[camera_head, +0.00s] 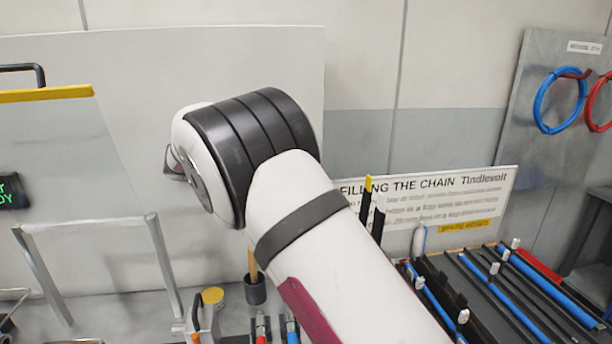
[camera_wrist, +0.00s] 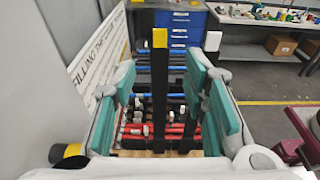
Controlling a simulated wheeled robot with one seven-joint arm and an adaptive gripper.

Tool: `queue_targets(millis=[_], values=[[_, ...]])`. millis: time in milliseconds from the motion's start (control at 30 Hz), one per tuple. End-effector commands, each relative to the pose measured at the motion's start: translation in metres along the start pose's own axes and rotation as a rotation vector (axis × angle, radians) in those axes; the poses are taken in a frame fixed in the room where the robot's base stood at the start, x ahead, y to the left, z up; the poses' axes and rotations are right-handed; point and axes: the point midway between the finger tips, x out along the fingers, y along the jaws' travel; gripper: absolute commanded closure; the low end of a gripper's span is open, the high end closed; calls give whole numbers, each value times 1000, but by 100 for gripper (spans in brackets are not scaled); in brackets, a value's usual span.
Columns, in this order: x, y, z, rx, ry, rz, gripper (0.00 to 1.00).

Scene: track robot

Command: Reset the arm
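My arm rises across the middle of the head view in front of the panels, its elbow bent; my gripper is hidden there. In the wrist view my gripper (camera_wrist: 160,82) is open, with its two teal-padded fingers wide apart and nothing held between them. Beyond the fingers, a black upright post with a yellow top (camera_wrist: 160,38) shows in the gap, with a second dark post beside it. I cannot tell how far they are from the pads.
A rack of blue, black and red rods (camera_head: 500,290) lies at the right, before a sign (camera_head: 440,205). Blue and red hose loops (camera_head: 540,102) hang on a grey board. A grey frame (camera_head: 160,255) stands at left. A blue drawer cabinet (camera_wrist: 178,28) and workbench (camera_wrist: 262,18) stand farther off.

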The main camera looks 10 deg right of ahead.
Motion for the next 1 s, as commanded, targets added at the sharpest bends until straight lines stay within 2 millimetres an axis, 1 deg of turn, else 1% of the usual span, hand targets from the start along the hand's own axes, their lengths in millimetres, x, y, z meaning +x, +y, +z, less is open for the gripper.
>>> queue_targets(millis=[100,167,267,367,500,633,767,800,867,1000], values=[[0,0,0,0,0,0,60],[5,-2,4,10,16,-5,60],[23,-11,13,50,89,-22,60],[48,-28,25,120,207,-50,60],[79,-62,36,252,392,-103,60],[100,-97,42,388,555,-161,60],[111,-134,45,532,705,-224,60],[114,-146,45,579,749,-246,60],[116,-164,45,651,814,-279,60],[117,-206,42,828,960,-364,60]])
